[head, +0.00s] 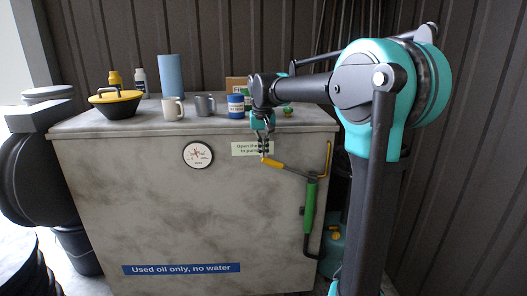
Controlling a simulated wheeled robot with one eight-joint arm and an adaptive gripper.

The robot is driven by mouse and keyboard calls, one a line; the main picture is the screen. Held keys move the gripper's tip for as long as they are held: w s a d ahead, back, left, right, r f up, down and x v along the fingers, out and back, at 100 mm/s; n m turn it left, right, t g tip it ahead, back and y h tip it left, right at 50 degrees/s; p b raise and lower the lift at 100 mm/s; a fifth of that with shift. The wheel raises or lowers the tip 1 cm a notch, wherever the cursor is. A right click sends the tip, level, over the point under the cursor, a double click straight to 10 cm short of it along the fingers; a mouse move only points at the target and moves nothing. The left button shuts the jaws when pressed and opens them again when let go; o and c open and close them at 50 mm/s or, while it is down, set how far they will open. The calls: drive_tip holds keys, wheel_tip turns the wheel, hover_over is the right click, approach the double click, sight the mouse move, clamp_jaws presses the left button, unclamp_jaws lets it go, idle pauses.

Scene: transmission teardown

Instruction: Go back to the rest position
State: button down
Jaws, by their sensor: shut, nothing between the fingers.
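My gripper (264,153) points down in front of the upper front face of the grey oil cabinet (150,215). Its fingers look shut with nothing between them. The fingertips are close to the yellow end of a lever (274,164); I cannot tell whether they touch it. The lever's dark rod runs right toward a green handle (309,207) on the cabinet's front. My arm reaches in from the right, over the cabinet's right side, and hides part of its top.
On the cabinet top stand a black and yellow lidded pot (116,104), a blue cylinder (171,76), a pale mug (173,109), a grey mug (205,105) and a blue can (236,106). Black drums (35,175) stand at left. A ribbed wall (265,30) is behind.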

idle(0.3)
drive_tip(key=s+d+f, duration=0.4)
drive_tip(key=s+f, duration=0.4)
drive_tip(key=s, duration=0.1)
drive_tip(key=s+d+f+t, duration=0.1)
drive_tip(key=s+d+f, duration=0.3)
drive_tip(key=s+f, duration=0.4)
drive_tip(key=s+d+f, duration=0.4)
drive_tip(key=s+f, duration=0.4)
drive_tip(key=s, duration=0.3)
drive_tip(key=shift+s+d+f+t, duration=0.2)
drive_tip(key=shift+s+d+t, duration=0.1)
drive_tip(key=shift+t, duration=0.1)
drive_tip(key=w+a+r+g+y, duration=0.1)
drive_tip(key=w+r+y, duration=0.1)
drive_tip(key=w+r, duration=1.2)
drive_tip(key=w+a+r+g+y, duration=0.1)
drive_tip(key=w+r+y, duration=0.2)
drive_tip(key=w+r, duration=1.1)
wheel_tip(320, 180, up, 6)
drive_tip(key=shift+w+f, duration=0.15)
drive_tip(key=shift+w, duration=0.25)
